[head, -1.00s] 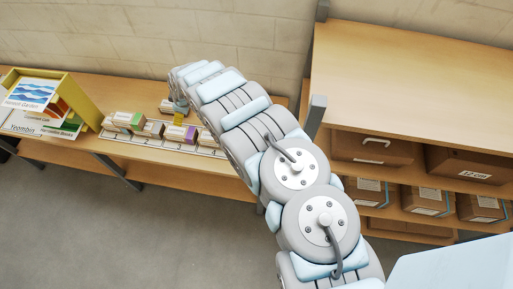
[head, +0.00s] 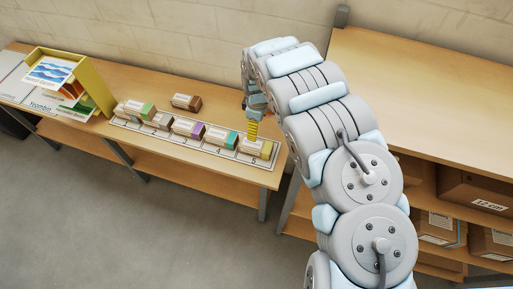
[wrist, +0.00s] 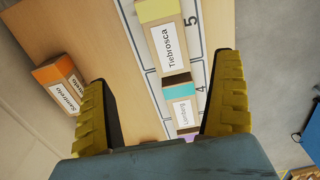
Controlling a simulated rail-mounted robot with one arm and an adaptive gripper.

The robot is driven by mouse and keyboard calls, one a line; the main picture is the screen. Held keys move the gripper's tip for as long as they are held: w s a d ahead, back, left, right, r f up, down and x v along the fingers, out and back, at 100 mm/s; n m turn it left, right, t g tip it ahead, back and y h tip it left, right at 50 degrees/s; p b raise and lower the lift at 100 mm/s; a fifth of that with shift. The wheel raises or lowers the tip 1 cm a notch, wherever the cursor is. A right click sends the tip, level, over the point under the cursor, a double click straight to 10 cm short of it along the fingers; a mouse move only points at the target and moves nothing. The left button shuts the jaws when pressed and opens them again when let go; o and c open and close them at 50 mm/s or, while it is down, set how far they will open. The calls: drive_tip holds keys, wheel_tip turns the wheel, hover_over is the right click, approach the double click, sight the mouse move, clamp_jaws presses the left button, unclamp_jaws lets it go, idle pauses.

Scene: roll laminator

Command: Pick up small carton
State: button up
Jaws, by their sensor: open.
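Several small cartons stand in a row on a white numbered strip: in the head view a green-marked one (head: 138,112), a purple-marked one (head: 187,129), a teal-marked one (head: 221,138) and a yellow-ended one (head: 257,149). A single brown carton (head: 187,101) sits behind the strip. My gripper (head: 251,136) is at the yellow-ended carton, at the strip's right end. In the wrist view my gripper (wrist: 164,72) is open. The yellow-ended "Tiebrosca" carton (wrist: 172,50) and the teal-marked carton (wrist: 181,105) show between and beyond the yellow fingers. An orange-ended carton (wrist: 62,84) lies outside the left finger.
The strip (head: 263,162) lies along the wooden bench (head: 225,108). A yellow sign holder (head: 88,88) with printed sheets stands at the bench's left. A wooden shelf unit (head: 440,85) with larger boxes stands at the right.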

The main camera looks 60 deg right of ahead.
sight(256, 144)
drive_tip(key=shift+f, duration=3.75)
drive_tip(key=shift+a+f, duration=0.25)
drive_tip(key=shift+f, duration=0.65)
drive_tip(key=shift+a+f, duration=0.25)
drive_tip(key=shift+f, duration=1.65)
drive_tip(key=c, duration=1.3)
drive_tip(key=shift+c, duration=0.2)
drive_tip(key=shift+r, duration=0.1)
